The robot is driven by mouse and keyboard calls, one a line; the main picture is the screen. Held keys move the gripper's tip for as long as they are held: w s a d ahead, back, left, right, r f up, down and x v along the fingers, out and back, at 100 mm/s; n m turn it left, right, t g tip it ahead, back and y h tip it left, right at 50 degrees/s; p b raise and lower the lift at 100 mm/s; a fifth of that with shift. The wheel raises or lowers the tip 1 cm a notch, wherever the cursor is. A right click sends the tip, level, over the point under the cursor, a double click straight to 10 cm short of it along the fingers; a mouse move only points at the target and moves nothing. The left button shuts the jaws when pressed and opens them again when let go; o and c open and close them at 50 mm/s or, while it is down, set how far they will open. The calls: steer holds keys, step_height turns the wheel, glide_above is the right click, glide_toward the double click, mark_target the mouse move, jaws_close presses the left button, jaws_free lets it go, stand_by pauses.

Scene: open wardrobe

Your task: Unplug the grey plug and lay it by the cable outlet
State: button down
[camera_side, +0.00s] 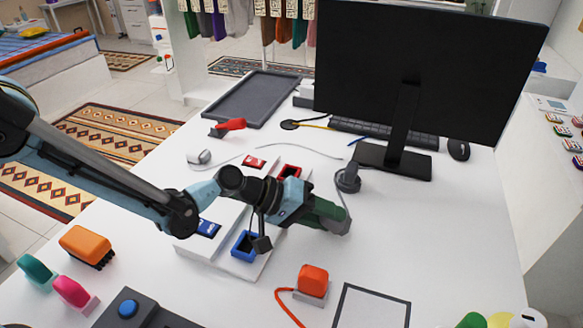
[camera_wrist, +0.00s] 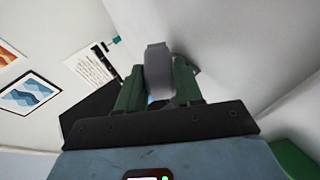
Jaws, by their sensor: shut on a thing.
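My gripper (camera_side: 328,215) reaches over the white desk from the left, with its green fingers pointing right. In the wrist view, the fingers (camera_wrist: 158,88) are shut on a grey piece, which I take to be the grey plug (camera_wrist: 157,68). In the side view its grey end (camera_side: 346,224) barely shows at the fingertips. A thin grey cable runs by it. A dark grey upright fitting (camera_side: 347,178) stands just behind the fingertips. A flat black disc (camera_side: 289,124) with a yellow cable lies further back. I cannot tell which is the cable outlet.
A white block (camera_side: 262,266) with red and blue sockets lies under my wrist. An orange plug (camera_side: 313,278) on a base stands in front. The monitor (camera_side: 425,70) and its stand rise behind right. A dark tray (camera_side: 255,97) lies at the back. Bare desk lies right of my gripper.

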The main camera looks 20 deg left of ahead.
steer(key=c, duration=0.6)
jaws_free()
steer(key=shift+f, duration=0.1)
steer(key=shift+o, duration=0.3)
steer(key=s+a+r, duration=0.1)
steer(key=a+r, duration=0.2)
steer(key=r, duration=0.4)
steer(key=shift+s, duration=0.15)
stand_by(0.3)
steer(key=shift+a, duration=0.1)
steer(key=s+a+r+m+t+y, duration=0.1)
steer(key=s+a+r+y, duration=0.15)
steer(key=a, duration=0.55)
steer(key=s+a+r+t+y, duration=0.1)
steer(key=s+a+r+y, duration=0.2)
steer(key=a, duration=0.5)
steer(key=s+a+m+y, duration=0.1)
steer(key=s+a+y, duration=0.4)
steer(key=s+a, duration=0.4)
steer(key=a, duration=0.5)
steer(key=shift+s+a+y, duration=0.2)
steer(key=shift+a+y, duration=0.05)
steer(key=shift+y, duration=0.1)
